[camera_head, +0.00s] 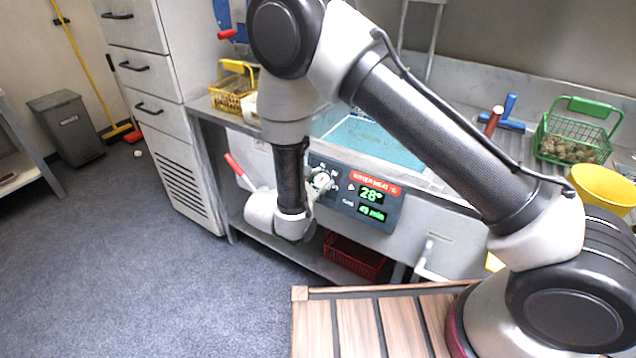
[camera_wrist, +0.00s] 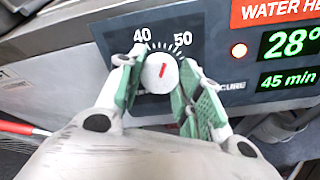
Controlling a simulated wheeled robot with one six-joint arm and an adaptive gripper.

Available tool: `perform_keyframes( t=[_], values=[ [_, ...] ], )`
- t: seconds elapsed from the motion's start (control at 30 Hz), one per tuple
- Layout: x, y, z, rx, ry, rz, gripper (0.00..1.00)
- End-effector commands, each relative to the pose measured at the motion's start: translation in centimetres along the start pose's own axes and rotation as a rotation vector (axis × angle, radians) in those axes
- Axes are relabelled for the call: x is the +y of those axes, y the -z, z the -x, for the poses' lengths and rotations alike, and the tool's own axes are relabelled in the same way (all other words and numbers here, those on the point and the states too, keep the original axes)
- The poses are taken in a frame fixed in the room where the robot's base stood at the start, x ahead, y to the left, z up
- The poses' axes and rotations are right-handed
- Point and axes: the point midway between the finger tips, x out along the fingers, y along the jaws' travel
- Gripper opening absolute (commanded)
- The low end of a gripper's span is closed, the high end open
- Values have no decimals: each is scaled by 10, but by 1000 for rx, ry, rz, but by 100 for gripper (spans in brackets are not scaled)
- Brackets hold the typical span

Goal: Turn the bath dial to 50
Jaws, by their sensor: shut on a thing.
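The bath dial (camera_wrist: 160,73) is a round pale knob with a short red mark, on a dark panel (camera_wrist: 110,38). The mark tilts up and to the right, roughly toward the printed 50 (camera_wrist: 183,39); the 40 (camera_wrist: 142,35) is up and to the left. My gripper (camera_wrist: 160,84) has its green-padded fingers on both sides of the dial, shut on it. In the head view the dial (camera_head: 322,181) shows at the panel's left end, partly beside my wrist, and my fingertips are mostly hidden.
The display (camera_head: 371,195) reads 28° and 45 min, with a red light lit beside it. A red-handled lever (camera_head: 237,170) is left of my wrist. A yellow basket (camera_head: 232,98), green basket of chestnuts (camera_head: 578,140) and yellow bowl (camera_head: 603,186) stand on the counter.

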Motion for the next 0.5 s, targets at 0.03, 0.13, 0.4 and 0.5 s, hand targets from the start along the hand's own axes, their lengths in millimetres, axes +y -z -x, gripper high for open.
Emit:
perform_keyframes(
  t=[0.03, 0.13, 0.4, 0.5],
  values=[
    [-1, 0, 0, 0, -2, -32, 12],
    [-1, 1, 0, -2, -6, -106, 12],
    [-1, 1, 0, -6, -13, -244, 12],
    [-1, 1, 0, -6, -14, -273, 12]
  ],
)
